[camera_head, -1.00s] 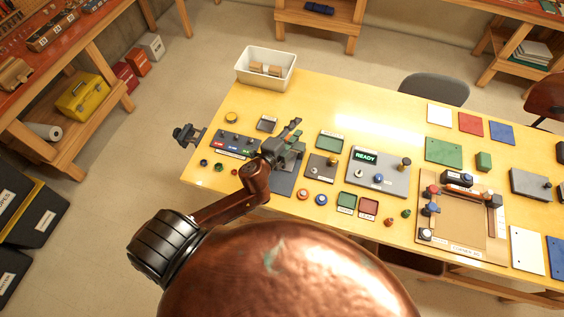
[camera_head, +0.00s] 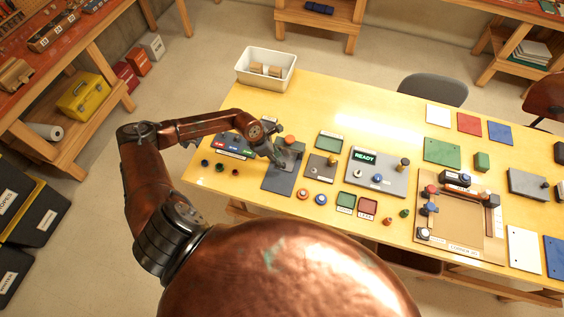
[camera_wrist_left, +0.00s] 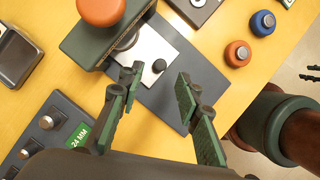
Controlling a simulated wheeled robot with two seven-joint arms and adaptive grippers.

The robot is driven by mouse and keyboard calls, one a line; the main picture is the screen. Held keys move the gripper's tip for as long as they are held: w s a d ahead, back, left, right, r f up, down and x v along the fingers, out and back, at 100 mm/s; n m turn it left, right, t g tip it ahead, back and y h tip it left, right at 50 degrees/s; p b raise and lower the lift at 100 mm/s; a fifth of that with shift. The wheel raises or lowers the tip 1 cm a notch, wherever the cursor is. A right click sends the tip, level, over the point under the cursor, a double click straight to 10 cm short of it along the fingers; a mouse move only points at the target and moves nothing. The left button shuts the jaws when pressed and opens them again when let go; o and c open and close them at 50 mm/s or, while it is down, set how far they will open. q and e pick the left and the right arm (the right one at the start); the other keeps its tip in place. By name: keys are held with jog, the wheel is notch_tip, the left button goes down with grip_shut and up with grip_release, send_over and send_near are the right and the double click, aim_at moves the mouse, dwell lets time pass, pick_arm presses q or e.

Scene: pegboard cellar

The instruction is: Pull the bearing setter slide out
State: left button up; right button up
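The bearing setter (camera_head: 291,158) stands on a dark grey base plate (camera_head: 279,184) near the left of the yellow table. In the left wrist view, it has a dark green body (camera_wrist_left: 88,45) with an orange knob (camera_wrist_left: 101,8) on top. A silver slide plate (camera_wrist_left: 148,48) with a small black knob (camera_wrist_left: 159,66) sticks out from under it. My left gripper (camera_head: 275,153) is beside the setter. In the left wrist view, its two fingers (camera_wrist_left: 158,82) are open and empty, one to each side of the black knob. My right gripper is not in view.
A panel with small knobs (camera_wrist_left: 45,122) lies close on the left in the left wrist view, beside a dark square tray (camera_wrist_left: 16,57). Orange (camera_wrist_left: 238,53) and blue (camera_wrist_left: 263,22) buttons are to the right. A READY console (camera_head: 378,175) stands farther right.

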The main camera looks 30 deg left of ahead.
aim_at(288, 156)
pick_arm(q)
jog(key=shift+p+x, duration=0.3)
jog(key=shift+x, duration=2.15)
grip_shut()
